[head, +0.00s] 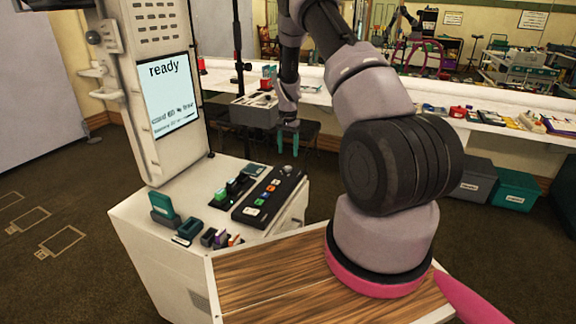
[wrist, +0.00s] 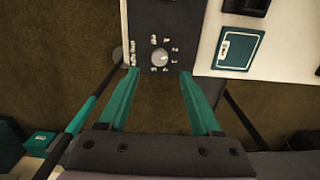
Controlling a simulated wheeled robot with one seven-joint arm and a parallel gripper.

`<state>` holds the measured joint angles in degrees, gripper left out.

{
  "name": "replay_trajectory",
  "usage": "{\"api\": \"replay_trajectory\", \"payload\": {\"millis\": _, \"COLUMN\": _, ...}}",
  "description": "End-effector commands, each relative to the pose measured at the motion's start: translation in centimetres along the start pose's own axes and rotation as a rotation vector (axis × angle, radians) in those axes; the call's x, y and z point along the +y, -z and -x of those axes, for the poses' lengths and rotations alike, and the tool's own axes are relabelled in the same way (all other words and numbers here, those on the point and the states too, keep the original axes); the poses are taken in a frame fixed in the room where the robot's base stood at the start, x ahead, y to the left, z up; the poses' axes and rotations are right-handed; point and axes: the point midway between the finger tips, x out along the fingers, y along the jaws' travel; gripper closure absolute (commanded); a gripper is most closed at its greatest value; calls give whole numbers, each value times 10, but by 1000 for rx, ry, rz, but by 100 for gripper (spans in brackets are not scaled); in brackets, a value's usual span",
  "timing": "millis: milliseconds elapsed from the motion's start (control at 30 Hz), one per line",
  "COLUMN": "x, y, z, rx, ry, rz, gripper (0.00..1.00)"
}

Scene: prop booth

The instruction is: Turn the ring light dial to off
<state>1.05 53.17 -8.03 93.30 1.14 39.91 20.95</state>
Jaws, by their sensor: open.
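The dial is a round, pale grey knob (wrist: 160,57) with small white marks around it, on a black control panel (wrist: 147,20). The marks are too small to read, so I cannot tell its setting. In the head view the knob (head: 287,170) sits at the far end of the panel (head: 262,203), which also carries several coloured buttons. My gripper (wrist: 159,72) is open and empty, its teal fingers pointing toward the panel's end, one on each side of the knob in the picture. I cannot tell the height gap. In the head view my gripper (head: 287,124) is small beyond the panel.
The white booth cabinet carries a screen (head: 172,97) reading "ready". Left of the panel stand green and dark holders (head: 164,208). A teal card (wrist: 238,47) lies beside the panel in the wrist view.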

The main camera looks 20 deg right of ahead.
Motion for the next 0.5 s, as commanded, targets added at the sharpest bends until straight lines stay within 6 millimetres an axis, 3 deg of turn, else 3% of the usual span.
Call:
{"api": "replay_trajectory", "payload": {"millis": 233, "x": 1, "y": 0, "z": -48, "rx": -1, "ry": -1, "rz": -1, "gripper": 34}}
{"api": "replay_trajectory", "payload": {"millis": 500, "x": 0, "y": 0, "z": -72, "rx": 1, "ry": 1, "rz": 0, "gripper": 34}}
